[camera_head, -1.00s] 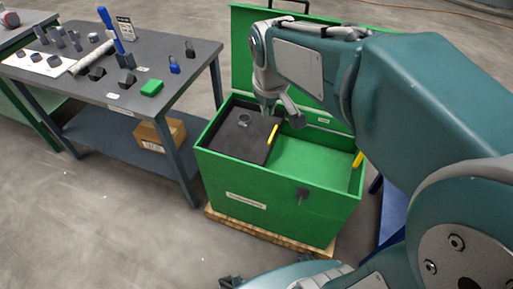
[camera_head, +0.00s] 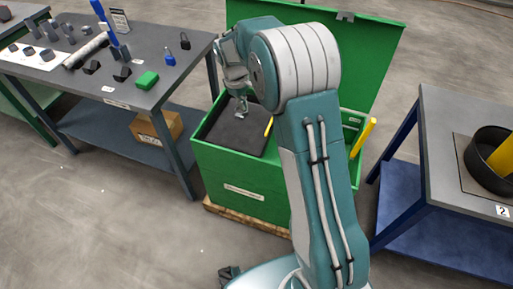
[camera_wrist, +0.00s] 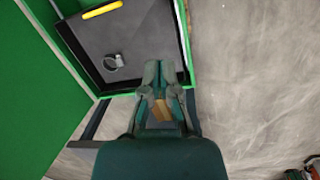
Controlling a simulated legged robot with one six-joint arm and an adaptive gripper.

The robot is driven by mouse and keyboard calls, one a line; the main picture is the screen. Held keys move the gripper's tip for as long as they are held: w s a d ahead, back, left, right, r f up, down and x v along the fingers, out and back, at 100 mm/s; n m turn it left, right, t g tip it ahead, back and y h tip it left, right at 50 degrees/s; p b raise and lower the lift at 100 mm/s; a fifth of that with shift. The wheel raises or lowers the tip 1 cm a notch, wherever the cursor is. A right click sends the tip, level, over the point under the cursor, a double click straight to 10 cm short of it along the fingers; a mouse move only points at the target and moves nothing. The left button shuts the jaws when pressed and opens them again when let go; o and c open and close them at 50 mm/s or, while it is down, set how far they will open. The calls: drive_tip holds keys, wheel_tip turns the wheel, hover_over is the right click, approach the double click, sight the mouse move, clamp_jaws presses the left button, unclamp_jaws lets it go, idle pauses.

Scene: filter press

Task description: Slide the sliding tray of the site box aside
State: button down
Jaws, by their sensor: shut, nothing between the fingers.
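The green site box (camera_head: 240,178) stands open, its lid (camera_head: 375,58) raised at the back. The dark sliding tray (camera_head: 232,136) lies in the left part of the box. Its yellow handle (camera_head: 268,127) is on the tray's right edge; it also shows at the top of the wrist view (camera_wrist: 102,9). A small grey ring-like piece (camera_wrist: 113,62) lies on the tray. My gripper (camera_head: 241,103) is above the tray, left of the handle and apart from it. In the wrist view my gripper (camera_wrist: 164,66) is shut and empty near the tray's rim. My arm hides the box's right part.
A workbench (camera_head: 150,93) with several tools and blocks stands left of the box. A blue-legged table (camera_head: 440,140) with a dark round pan (camera_head: 480,150) stands at the right. A yellow bar (camera_head: 363,137) stands upright near the box's right side. The floor in front is clear.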

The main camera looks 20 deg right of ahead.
drive_tip(key=w+f+n+g, duration=0.2)
drive_tip(key=w+f+n, duration=0.15)
drive_tip(key=f, duration=1.15)
approach(257, 148)
drive_tip(key=shift+m+h, duration=0.3)
drive_tip(key=shift+m, duration=0.15)
drive_tip(key=s+a+f, duration=0.1)
drive_tip(key=s+f, duration=0.1)
drive_tip(key=s+a+f, duration=0.1)
drive_tip(key=a+f, duration=0.1)
drive_tip(key=shift+s, duration=0.35)
drive_tip(key=shift+s+d+r, duration=0.2)
drive_tip(key=shift+s+d, duration=0.5)
drive_tip(key=shift+d, duration=0.3)
drive_tip(key=shift+s+d, duration=0.4)
drive_tip(key=shift+d, duration=0.1)
drive_tip(key=s+d, duration=0.7)
drive_tip(key=d, duration=0.3)
drive_tip(key=s+d, duration=0.8)
drive_tip(key=d, duration=0.3)
drive_tip(key=shift+s, duration=0.3)
drive_tip(key=shift+d, duration=0.1)
